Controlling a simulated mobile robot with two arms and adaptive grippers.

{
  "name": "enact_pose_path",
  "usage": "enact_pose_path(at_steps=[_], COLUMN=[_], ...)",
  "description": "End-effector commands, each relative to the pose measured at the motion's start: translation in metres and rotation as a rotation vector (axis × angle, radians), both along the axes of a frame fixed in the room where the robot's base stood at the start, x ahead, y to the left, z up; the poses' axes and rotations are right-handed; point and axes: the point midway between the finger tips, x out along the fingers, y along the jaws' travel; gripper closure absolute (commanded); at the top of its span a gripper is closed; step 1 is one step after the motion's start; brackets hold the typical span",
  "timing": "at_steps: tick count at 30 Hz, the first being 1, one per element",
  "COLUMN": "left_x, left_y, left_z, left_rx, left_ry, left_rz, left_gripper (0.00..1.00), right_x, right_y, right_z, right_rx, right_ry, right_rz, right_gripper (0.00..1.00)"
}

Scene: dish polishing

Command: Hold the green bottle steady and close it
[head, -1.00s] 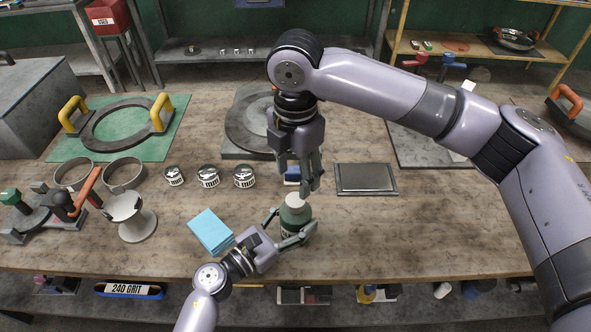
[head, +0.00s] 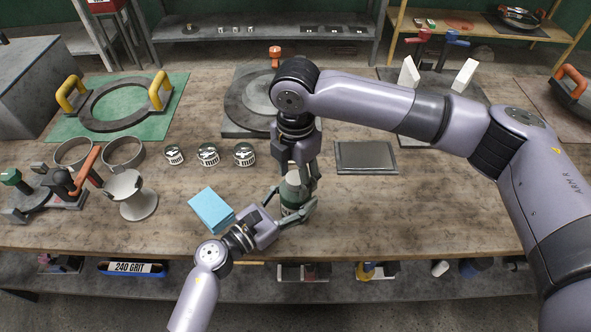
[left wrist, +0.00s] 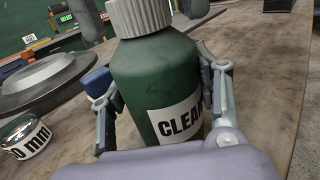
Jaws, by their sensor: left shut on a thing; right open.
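The green bottle (head: 291,195) stands upright on the wooden table near the front middle. In the left wrist view, the green bottle (left wrist: 160,75) shows a white label with dark letters. A ribbed pale cap (left wrist: 139,14) sits on its neck; whether it is tight cannot be told. My left gripper (head: 290,206) is shut on the bottle's body, one finger on each side. My right gripper (head: 297,184) is open, pointing down from above, with its fingers beside the bottle's top. They partly hide the cap in the head view.
A light blue pad stack (head: 211,209) lies left of the bottle. Several small tins (head: 208,154) stand behind it. A grey turntable disc (head: 245,105) is farther back, a dark flat plate (head: 365,156) to the right. The table's front right is clear.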

Motion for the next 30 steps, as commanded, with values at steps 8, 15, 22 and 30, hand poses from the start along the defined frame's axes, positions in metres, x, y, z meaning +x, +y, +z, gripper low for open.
enact_pose_path(at_steps=[8, 15, 22, 30], left_x=[-0.0004, -0.0004, -0.0004, -0.0004], left_y=[-0.0001, -0.0001, -0.0001, -0.0002], left_z=[-0.0009, -0.0009, -0.0009, -0.0009], left_rx=[0.001, 0.001, 0.001, 0.001], left_ry=[0.001, 0.001, 0.001, 0.001], left_rz=[-0.001, -0.001, -0.001, -0.001], left_gripper=[1.0, 1.0, 1.0, 1.0], right_x=[0.0, 0.0001, 0.0, -0.0004], right_y=[0.0, 0.0001, 0.0001, 0.0006], right_z=[0.0001, 0.0003, 0.0004, 0.0001], right_rx=[0.0, 0.0, 0.0, 0.001], right_ry=[0.0, 0.0, 0.0, 0.001], right_rz=[0.0, 0.0, 0.0, -0.065], right_gripper=[0.62, 0.78, 0.93, 1.0])
